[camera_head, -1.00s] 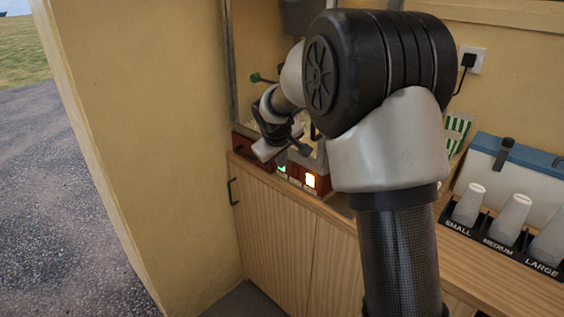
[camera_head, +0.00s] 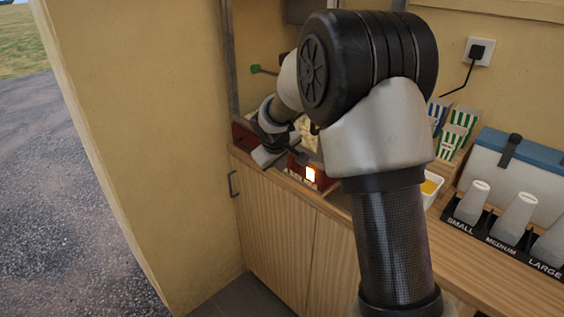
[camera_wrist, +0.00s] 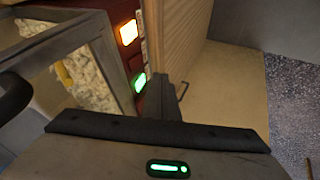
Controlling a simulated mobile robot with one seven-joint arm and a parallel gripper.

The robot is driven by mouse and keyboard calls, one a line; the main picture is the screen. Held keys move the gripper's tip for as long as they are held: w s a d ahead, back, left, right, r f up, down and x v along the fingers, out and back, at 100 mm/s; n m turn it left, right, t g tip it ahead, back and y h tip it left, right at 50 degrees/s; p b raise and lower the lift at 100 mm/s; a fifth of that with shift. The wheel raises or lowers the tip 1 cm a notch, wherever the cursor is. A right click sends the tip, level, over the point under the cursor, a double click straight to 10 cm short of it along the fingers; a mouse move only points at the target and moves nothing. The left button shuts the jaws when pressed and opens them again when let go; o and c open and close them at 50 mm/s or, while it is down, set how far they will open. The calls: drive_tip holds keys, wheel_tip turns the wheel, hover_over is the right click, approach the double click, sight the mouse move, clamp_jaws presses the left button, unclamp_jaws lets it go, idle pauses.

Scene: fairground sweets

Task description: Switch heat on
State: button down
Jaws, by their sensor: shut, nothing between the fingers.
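The popcorn machine has a red base panel (camera_head: 327,182) on the counter. An orange-lit switch (camera_head: 310,174) glows on it and also shows in the wrist view (camera_wrist: 128,32). A green-lit switch (camera_wrist: 139,82) shows further along the panel in the wrist view; in the head view my gripper hides it. A darker patch (camera_wrist: 135,62) lies between them. The switch labels are too small to read. My gripper (camera_wrist: 166,100) is shut and empty, its dark fingers in front of the panel close to the green-lit switch. I cannot tell whether they touch it.
Popcorn (camera_wrist: 92,82) lies behind the machine's glass. A green-ended handle (camera_head: 256,69) sticks out above. Cups (camera_head: 472,203) in a sized holder, striped bags (camera_head: 457,128) and a blue-lidded box (camera_head: 520,160) stand to the right. A cupboard handle (camera_head: 232,185) projects below the counter.

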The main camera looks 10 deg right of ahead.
sight(293, 168)
drive_tip(key=shift+w+d+f+p, duration=0.2)
drive_tip(key=shift+w+d+f, duration=0.5)
drive_tip(key=shift+w+f, duration=0.25)
drive_tip(key=shift+w+d+f+p, duration=0.2)
drive_tip(key=shift+w+d+f, duration=0.5)
drive_tip(key=shift+w+f, duration=0.25)
drive_tip(key=shift+w+d+f+p, duration=0.2)
drive_tip(key=shift+w+d+f, duration=0.5)
drive_tip(key=shift+w+f, duration=0.25)
drive_tip(key=shift+w+f+b, duration=0.15)
drive_tip(key=shift+f+b, duration=0.25)
drive_tip(key=shift+b, duration=0.75)
drive_tip(key=shift+d+r, duration=0.15)
drive_tip(key=shift+r, duration=0.3)
drive_tip(key=shift+r+p, duration=0.55)
drive_tip(key=shift+r, duration=0.2)
